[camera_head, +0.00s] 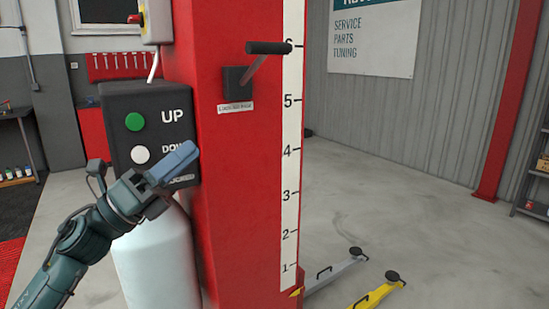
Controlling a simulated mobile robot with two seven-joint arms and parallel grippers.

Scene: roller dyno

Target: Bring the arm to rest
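My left arm comes in from the lower left. Its gripper (186,154) is in front of the lower right part of a black control box (118,103). Its blue-grey fingers lie together as one narrow block, pointing up and right, with nothing seen between them. They partly cover the lower lettering of the box. The green button (135,121) beside "UP" and the white button (140,154) beside "DOWN" are both uncovered. I cannot tell whether the fingers touch the box. My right gripper is not in view.
A red post (240,190) with a numbered white scale (291,130) stands just right of the gripper. A lever with a black handle (268,48) sticks out from it. A white cylinder (160,255) is below the box. Grey and yellow lift arms (375,295) lie low at right.

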